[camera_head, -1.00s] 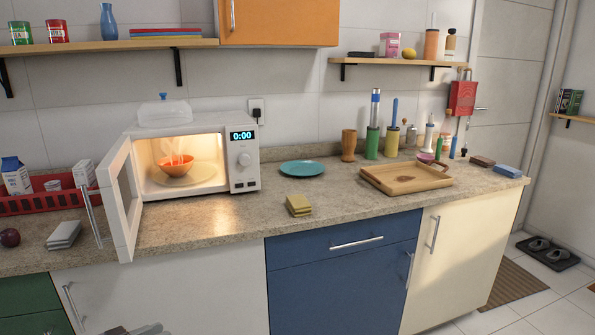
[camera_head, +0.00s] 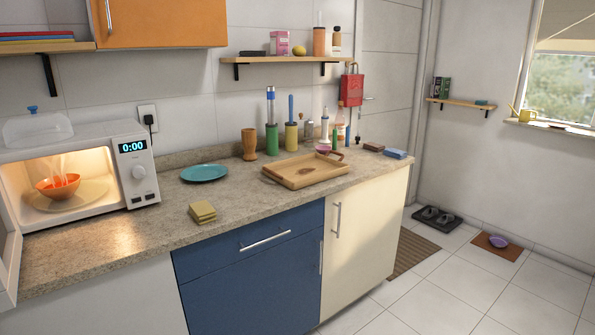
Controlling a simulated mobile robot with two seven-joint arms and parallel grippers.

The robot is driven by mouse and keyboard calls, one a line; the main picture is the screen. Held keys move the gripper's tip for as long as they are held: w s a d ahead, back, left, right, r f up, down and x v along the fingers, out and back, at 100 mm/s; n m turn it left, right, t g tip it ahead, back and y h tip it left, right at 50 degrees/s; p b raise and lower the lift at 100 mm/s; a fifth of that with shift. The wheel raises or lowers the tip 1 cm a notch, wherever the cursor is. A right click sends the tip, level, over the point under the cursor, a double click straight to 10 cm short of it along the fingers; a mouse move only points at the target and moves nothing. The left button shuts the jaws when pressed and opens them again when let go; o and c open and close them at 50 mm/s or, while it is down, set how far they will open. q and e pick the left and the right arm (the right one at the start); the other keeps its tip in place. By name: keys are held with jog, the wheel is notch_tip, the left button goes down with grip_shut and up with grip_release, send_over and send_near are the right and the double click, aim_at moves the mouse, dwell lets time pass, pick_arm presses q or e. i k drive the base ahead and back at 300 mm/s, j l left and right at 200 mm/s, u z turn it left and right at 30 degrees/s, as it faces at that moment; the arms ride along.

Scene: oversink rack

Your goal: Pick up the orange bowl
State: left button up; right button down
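The orange bowl (camera_head: 58,186) sits inside the lit microwave (camera_head: 146,172) at the left of the picture. Steam rises from it. It rests on the round turntable plate (camera_head: 84,198). The microwave door (camera_head: 8,262) stands open at the left edge, partly cut off by the frame. Neither of my grippers shows in this view.
Bottles and utensils stand behind the tray.

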aim_at(45, 187)
jog(key=k+j+u, duration=0.15)
jog(key=j, duration=0.2)
jog(key=k+j+u, duration=0.15)
jog(key=j, duration=0.25)
jog(key=k+j+u, duration=0.15)
jog(key=j, duration=0.25)
jog(key=k+j+u, duration=0.15)
jog(key=j, duration=0.25)
jog(key=j+u, duration=0.15)
jog(key=j, duration=0.25)
